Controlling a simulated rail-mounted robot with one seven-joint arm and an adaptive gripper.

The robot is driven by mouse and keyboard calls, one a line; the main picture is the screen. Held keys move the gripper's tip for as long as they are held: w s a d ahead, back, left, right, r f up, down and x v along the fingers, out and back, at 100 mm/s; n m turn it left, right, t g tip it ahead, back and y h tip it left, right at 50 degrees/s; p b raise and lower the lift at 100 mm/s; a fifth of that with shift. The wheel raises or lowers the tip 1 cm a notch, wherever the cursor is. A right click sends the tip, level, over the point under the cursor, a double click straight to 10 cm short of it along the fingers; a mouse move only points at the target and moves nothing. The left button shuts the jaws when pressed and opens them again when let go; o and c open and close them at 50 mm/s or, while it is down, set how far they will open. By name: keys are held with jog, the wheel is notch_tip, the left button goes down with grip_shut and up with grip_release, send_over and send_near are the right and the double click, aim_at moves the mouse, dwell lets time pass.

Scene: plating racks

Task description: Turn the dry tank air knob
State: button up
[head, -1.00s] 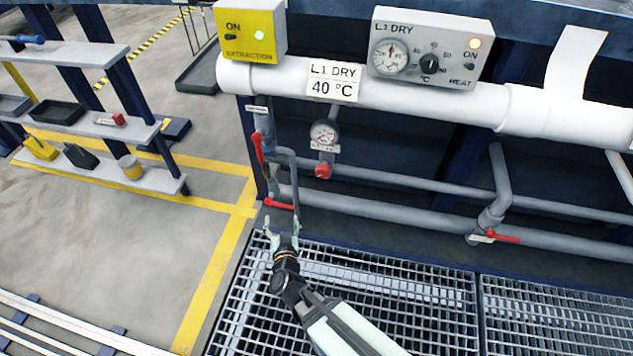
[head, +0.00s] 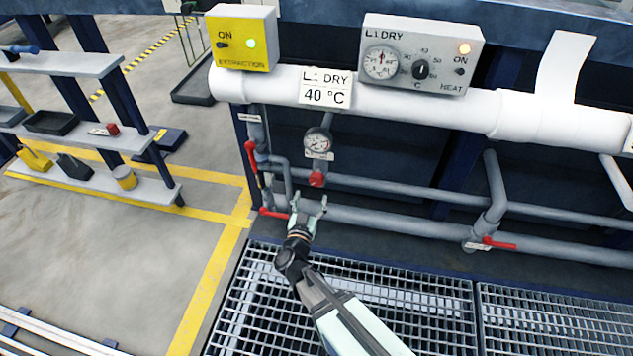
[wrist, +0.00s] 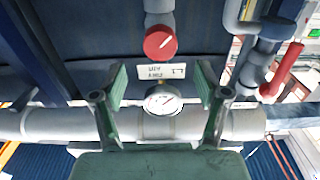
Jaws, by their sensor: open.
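The round red air knob (head: 316,180) sits on a short vertical pipe below a pressure gauge (head: 318,142) and its white label. In the wrist view the red knob (wrist: 160,43) is upper centre, beyond the fingertips, with the gauge (wrist: 163,100) between the fingers in the picture. My gripper (head: 310,203) is open and empty, a little below the knob in the head view. In the wrist view my open fingers (wrist: 160,85) stand either side of the gauge and label. No contact with the knob shows.
Red lever handles (head: 251,155) and (head: 274,212) stand on the pipes left of the knob. Another red lever (head: 498,243) is at right. A white pipe (head: 420,107), the L1 DRY heat box (head: 422,55) and the yellow extraction box (head: 241,38) are above. Grating (head: 350,305) lies below.

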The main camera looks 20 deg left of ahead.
aim_at(316, 183)
jog(key=w, duration=0.2)
jog(key=w+b, duration=0.1)
jog(key=w, duration=0.2)
jog(key=w+a, duration=0.1)
jog(key=w, duration=0.2)
jog(key=shift+w, duration=0.25)
jog(key=c, duration=1.2)
